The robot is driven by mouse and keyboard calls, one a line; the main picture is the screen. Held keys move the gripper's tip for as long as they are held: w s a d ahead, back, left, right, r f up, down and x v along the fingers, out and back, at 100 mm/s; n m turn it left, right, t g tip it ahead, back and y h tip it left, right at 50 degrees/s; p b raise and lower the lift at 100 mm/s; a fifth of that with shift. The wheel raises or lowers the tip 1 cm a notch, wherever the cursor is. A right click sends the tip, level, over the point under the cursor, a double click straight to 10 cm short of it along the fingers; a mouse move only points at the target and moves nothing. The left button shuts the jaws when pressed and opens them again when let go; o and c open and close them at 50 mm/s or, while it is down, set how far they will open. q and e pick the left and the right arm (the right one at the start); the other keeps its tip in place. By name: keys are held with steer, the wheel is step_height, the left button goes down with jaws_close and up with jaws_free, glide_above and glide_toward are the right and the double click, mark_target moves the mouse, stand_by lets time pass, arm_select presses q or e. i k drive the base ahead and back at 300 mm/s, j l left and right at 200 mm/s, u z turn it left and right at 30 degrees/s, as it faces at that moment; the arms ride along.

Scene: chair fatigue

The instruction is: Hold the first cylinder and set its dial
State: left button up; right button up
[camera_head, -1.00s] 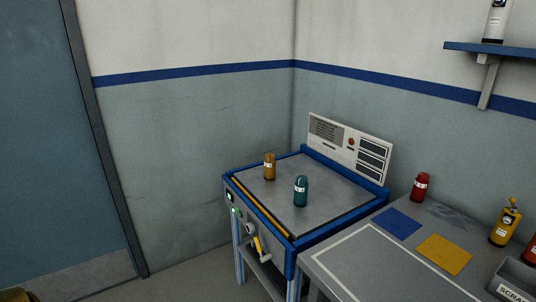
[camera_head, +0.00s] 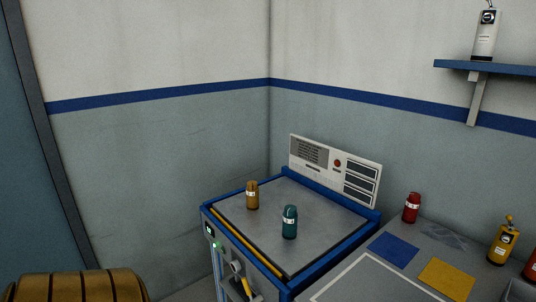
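An amber cylinder (camera_head: 252,195) and a teal cylinder (camera_head: 289,222) with pale bands stand upright on the grey top of the blue-framed machine. A red cylinder (camera_head: 411,208) stands on the grey bench to the right. A yellow cylinder (camera_head: 503,242) with a fitting on top stands at the bench's right, and part of another red one (camera_head: 530,268) shows at the edge. I cannot tell which is the first cylinder, and no dial can be read. Neither gripper is in view.
The machine (camera_head: 329,262) has a white back panel (camera_head: 335,168) with a red button. The bench (camera_head: 372,279) bears a blue square (camera_head: 393,248) and a yellow square (camera_head: 447,278). A blue shelf (camera_head: 505,69) juts from the wall. A ribbed yellow-brown thing (camera_head: 85,287) is at bottom left.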

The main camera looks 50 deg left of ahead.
mark_target(252, 185)
steer(key=j+z, duration=0.15)
steer(key=j, duration=0.55)
steer(key=k+j+z, duration=0.15)
steer(key=j, duration=0.5)
steer(key=j+z, duration=0.15)
steer(key=j, duration=0.5)
steer(key=k, duration=0.05)
